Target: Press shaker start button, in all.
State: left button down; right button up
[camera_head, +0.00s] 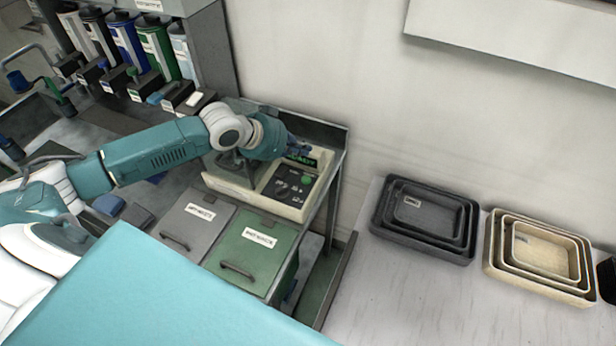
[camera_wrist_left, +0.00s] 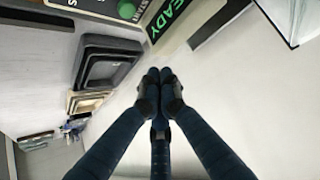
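The shaker (camera_head: 240,192), a cream box with a black control panel (camera_head: 288,187), stands on the bench against the wall. In the left wrist view its green start button (camera_wrist_left: 127,10) shows at the top edge, marked START. A display (camera_wrist_left: 170,17) reading READY in green is beside it. My left gripper (camera_head: 300,151) is over the back of the shaker, near the display. In the left wrist view my left gripper (camera_wrist_left: 160,77) has its dark fingertips together with nothing between them, apart from the button in the picture. Whether it touches the shaker cannot be told. My right gripper is not in view.
A grey bin (camera_head: 180,240) and a green bin (camera_head: 238,262) with labelled lids are in front of the shaker. Nested dark trays (camera_head: 385,238) and cream trays (camera_head: 492,262) lie on the pale table at right. Coloured bottles (camera_head: 128,45) stand on a rack at upper left.

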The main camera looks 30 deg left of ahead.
aim_at(303, 180)
pick_arm(q)
notch_tip(303, 180, down, 4)
jog(key=shift+w+r+b, duration=0.1)
jog(key=shift+r+b, duration=0.15)
jog(key=shift+b, duration=0.7)
notch_tip(303, 180, down, 4)
jog(key=b, duration=0.3)
jog(key=shift+r+b, duration=0.25)
jog(key=shift+b, duration=0.15)
jog(key=shift+f, duration=0.25)
jog(key=shift+s+d+f, duration=0.2)
jog(key=shift+s+f, duration=0.1)
jog(key=shift+s, duration=0.1)
jog(key=shift+f+b, duration=0.25)
jog(key=shift+b, duration=0.05)
jog(key=shift+w+f, duration=0.2)
jog(key=shift+w, duration=0.05)
jog(key=shift+w+a+f, duration=0.15)
jog(key=shift+w+a, duration=0.1)
jog(key=shift+s, duration=0.1)
jog(key=shift+s+d+r, duration=0.1)
jog(key=shift+d+r, duration=0.05)
jog(key=shift+r, duration=0.1)
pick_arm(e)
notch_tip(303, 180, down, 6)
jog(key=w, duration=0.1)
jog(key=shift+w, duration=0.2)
